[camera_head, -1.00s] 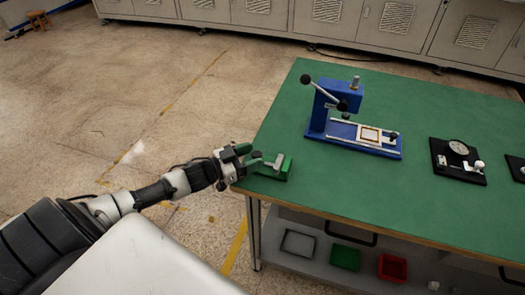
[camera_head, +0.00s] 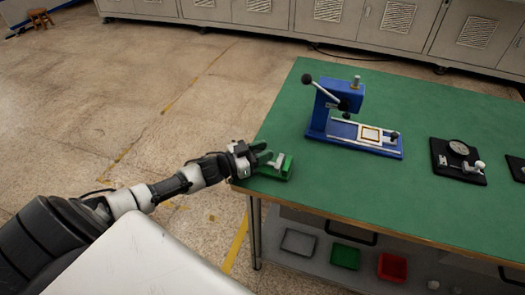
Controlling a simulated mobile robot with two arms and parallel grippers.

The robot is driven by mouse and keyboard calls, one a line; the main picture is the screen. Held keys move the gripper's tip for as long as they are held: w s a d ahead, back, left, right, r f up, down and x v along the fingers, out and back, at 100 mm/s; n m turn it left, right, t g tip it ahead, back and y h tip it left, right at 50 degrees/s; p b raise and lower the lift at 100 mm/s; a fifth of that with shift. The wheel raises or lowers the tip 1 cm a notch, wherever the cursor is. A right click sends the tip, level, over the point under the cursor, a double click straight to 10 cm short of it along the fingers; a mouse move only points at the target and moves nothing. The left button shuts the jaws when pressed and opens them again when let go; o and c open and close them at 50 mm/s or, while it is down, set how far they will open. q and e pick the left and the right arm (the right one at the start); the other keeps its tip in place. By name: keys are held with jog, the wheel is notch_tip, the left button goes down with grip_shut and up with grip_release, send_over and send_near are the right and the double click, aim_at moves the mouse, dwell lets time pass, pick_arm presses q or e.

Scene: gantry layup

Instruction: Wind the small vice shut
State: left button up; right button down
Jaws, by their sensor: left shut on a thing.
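The small green vice (camera_head: 279,168) sits at the near left corner of the green-topped table. My left gripper (camera_head: 255,157) is at the vice's left end, shut, and partly covers that end. By its place it is on the vice's handle, but the handle itself is hidden by the fingers. A light metal part shows between the gripper and the green jaw block at the right. The jaw gap is too small to measure. My right gripper is not in view.
A blue lever press (camera_head: 340,106) stands behind the vice. A dial gauge on a black base (camera_head: 458,161) is farther right. On the shelf below are a grey tray (camera_head: 299,243), a green bin (camera_head: 345,256) and a red bin (camera_head: 392,267). Table between is clear.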

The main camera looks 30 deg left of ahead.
pick_arm(q)
jog(key=shift+s+d+f+m+g+h+b, duration=0.1)
jog(key=shift+f+m+g+h+b, duration=0.05)
jog(key=shift+m+g+h+b, duration=1.55)
jog(key=shift+s+d+m+g+h+b, duration=0.1)
jog(key=shift+m+g+h+b, duration=0.45)
jog(key=shift+m+g+h, duration=0.25)
jog(key=shift+s+d+m+g+h+b, duration=0.1)
jog(key=shift+m+g+h+b, duration=0.45)
jog(key=shift+g+h, duration=0.35)
jog(key=o, duration=0.9)
jog(key=b+v, duration=0.1)
jog(key=v, duration=1)
jog(key=shift+w+b, duration=0.15)
jog(key=shift+b, duration=0.15)
